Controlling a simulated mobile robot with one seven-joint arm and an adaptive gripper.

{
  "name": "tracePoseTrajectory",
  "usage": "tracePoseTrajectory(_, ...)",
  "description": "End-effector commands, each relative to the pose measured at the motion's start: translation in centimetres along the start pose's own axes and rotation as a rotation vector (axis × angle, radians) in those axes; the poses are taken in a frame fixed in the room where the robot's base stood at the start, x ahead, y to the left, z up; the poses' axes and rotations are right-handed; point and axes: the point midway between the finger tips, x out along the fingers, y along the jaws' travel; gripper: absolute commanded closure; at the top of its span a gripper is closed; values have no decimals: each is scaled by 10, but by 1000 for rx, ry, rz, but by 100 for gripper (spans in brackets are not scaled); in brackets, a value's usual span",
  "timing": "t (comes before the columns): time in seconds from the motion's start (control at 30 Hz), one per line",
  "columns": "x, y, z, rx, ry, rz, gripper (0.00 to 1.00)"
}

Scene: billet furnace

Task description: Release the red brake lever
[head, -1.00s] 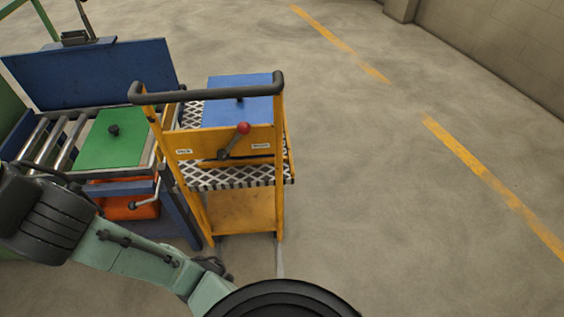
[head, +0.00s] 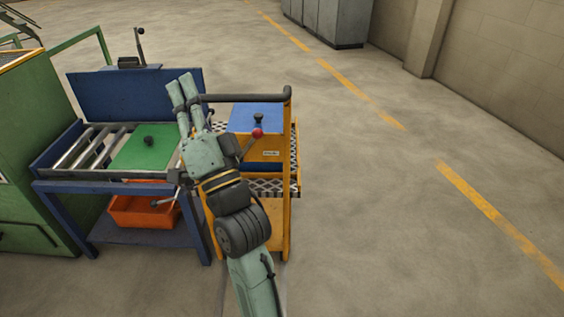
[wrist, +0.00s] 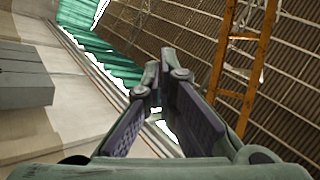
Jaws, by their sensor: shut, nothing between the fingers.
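The red brake lever (head: 257,133) has a red ball knob on a short dark shaft. It leans up to the right on the upper panel of the yellow cart (head: 286,215). A small label (head: 270,153) is right of the shaft; my arm hides the panel's left part and the lever's base is hard to see. My gripper (head: 180,83) points upward, left of the lever and apart from it, in front of the left end of the cart's dark handle (head: 245,97). It is shut and empty. The wrist view also shows its fingers (wrist: 156,82), but no lever.
A blue roller table (head: 45,187) with a green plate (head: 143,150) and an orange bin (head: 135,211) stands left of the cart. A blue plate (head: 245,117) lies on the cart. Open floor (head: 370,220) lies to the right. The wrist view shows roof and wall.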

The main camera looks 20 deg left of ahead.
Motion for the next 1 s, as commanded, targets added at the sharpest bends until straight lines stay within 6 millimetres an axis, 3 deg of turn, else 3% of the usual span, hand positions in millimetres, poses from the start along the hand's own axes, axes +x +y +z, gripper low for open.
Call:
tracePoseTrajectory(0.03, -24, 47, -6, 100, 0, 101, 100)
tracePoseTrajectory(0.1, -56, 100, -15, 261, 13, 225, 100)
tracePoseTrajectory(0.2, -106, 160, -27, 481, 65, 376, 100)
tracePoseTrajectory(0.3, -154, 203, -37, 668, 135, 492, 100)
tracePoseTrajectory(0.4, -191, 230, -43, 808, 200, 568, 100)
tracePoseTrajectory(0.5, -214, 244, -46, 894, 246, 609, 100)
tracePoseTrajectory(0.6, -224, 249, -47, 935, 267, 627, 100)
tracePoseTrajectory(1.0, -222, 251, -48, 942, 269, 627, 100)
